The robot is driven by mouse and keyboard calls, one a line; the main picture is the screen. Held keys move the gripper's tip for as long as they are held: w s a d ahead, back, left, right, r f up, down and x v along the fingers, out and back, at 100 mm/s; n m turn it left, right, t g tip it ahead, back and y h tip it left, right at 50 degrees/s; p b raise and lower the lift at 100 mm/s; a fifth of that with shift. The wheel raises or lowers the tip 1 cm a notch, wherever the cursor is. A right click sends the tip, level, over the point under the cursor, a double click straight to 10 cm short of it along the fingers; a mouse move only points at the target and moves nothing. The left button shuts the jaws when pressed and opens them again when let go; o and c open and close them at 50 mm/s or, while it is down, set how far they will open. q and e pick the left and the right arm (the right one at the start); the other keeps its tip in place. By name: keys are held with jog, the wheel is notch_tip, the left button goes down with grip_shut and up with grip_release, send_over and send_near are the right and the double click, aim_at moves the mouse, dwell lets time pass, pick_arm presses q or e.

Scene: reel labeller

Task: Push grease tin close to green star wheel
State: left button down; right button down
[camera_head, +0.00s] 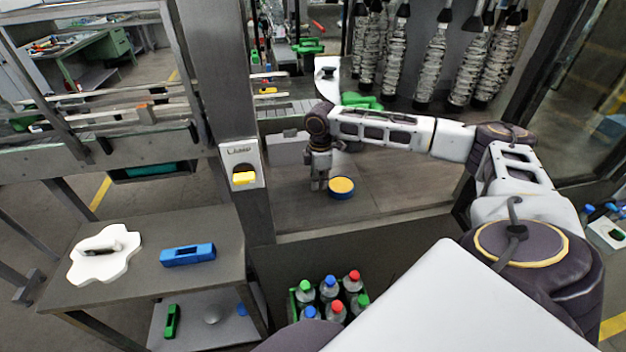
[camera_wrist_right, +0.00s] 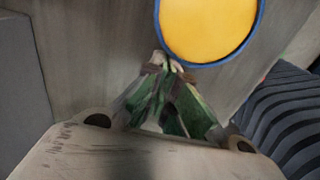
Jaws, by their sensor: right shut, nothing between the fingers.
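The grease tin (camera_head: 341,188) is a low round tin with a yellow top and a blue rim, standing on the machine's grey deck. It also shows large in the right wrist view (camera_wrist_right: 208,28). The green star wheel (camera_head: 361,101) lies farther back on the deck, behind my right forearm, which hides part of it. My right gripper (camera_head: 319,186) points down just left of the tin. In the right wrist view its fingertips (camera_wrist_right: 170,66) are together and empty, at the tin's edge; I cannot tell if they touch it. My left gripper is not in view.
A grey block (camera_head: 287,149) stands on the deck left of my right gripper. A steel post (camera_head: 222,80) rises at the deck's left side. Plastic-wrapped hanging columns (camera_head: 433,65) stand at the back. The deck right of the tin is clear. A bottle crate (camera_head: 293,308) sits below in front.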

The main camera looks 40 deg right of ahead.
jog(key=shift+s+d+p, duration=0.25)
jog(key=shift+d+p, duration=0.05)
jog(key=shift+d, duration=0.15)
jog(key=shift+s+d+p, duration=0.2)
jog(key=shift+d+p, duration=0.05)
jog(key=shift+d, duration=0.2)
notch_tip(320, 180, up, 12)
dwell(0.7)
jog(key=shift+s+a, duration=0.1)
dwell(0.6)
